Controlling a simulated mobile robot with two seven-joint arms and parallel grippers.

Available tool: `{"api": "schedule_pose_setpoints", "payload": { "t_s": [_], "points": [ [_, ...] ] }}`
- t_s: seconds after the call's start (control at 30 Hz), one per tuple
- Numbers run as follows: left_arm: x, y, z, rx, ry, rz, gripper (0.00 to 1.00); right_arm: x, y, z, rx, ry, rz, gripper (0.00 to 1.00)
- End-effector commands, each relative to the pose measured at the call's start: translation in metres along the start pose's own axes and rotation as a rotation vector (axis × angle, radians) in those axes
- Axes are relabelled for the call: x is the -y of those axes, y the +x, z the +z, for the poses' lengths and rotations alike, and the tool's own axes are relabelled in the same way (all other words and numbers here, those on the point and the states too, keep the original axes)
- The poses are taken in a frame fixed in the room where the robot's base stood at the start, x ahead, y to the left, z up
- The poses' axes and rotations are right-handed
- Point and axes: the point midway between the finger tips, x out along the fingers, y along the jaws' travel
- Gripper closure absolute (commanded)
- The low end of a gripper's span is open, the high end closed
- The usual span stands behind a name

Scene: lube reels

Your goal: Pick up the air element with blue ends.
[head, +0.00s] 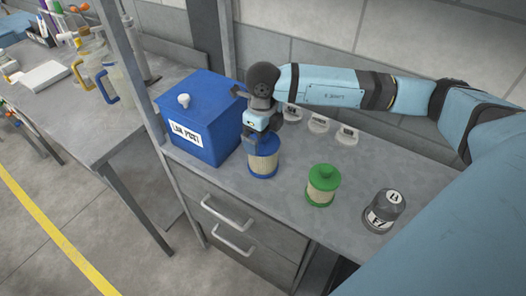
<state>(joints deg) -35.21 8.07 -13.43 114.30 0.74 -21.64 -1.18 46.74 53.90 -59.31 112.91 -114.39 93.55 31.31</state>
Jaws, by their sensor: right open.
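The air element with blue ends (263,163) stands upright on the grey counter, just right of the blue box. Its middle is cream coloured and its lower rim is blue. My right gripper (262,138) points down over its top, with the arm reaching in from the right. The gripper is open, its fingers at the top of the element. The gripper hides part of the upper end, and I cannot tell whether the fingers touch it. My left gripper is not in view.
A blue lidded box (203,112) with a white label stands close on the left. A green-ended element (322,185) and a dark grey labelled canister (384,211) stand to the right. Several small white labelled items (318,124) sit behind. A post (134,75) rises at the counter's left.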

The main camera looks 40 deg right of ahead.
Motion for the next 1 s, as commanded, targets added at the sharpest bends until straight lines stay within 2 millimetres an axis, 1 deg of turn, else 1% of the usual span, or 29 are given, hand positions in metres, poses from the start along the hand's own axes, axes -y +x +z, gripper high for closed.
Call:
{"api": "schedule_pose_setpoints", "payload": {
  "t_s": [0.03,0.13,0.23,0.4,0.57,0.6,0.63,0.87,1.0],
  "points": [
    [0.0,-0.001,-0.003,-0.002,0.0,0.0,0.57,0.0,0.006,0.0,-0.001,0.001,0.001,0.0],
    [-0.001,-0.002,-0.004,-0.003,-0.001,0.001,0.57,0.0,0.016,0.0,0.0,0.001,0.001,0.0],
    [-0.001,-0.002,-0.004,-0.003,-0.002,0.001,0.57,0.0,0.02,0.0,0.001,0.0,0.001,0.0],
    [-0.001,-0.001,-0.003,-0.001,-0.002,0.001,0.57,0.0,0.02,0.0,0.001,0.0,0.0,0.0],
    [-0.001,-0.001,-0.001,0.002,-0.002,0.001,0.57,0.0,0.02,0.0,0.001,0.0,0.0,0.37],
    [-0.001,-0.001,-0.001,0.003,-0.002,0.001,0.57,0.0,0.019,0.0,0.001,0.0,0.0,0.46],
    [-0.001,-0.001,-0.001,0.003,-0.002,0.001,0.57,0.0,0.019,0.001,0.002,0.0,0.0,0.48],
    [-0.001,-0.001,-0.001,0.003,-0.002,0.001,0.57,0.0,0.018,0.001,0.002,0.0,0.0,0.48],
    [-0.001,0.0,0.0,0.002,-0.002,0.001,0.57,0.001,0.012,0.001,0.003,0.001,-0.001,0.48]
  ]
}}
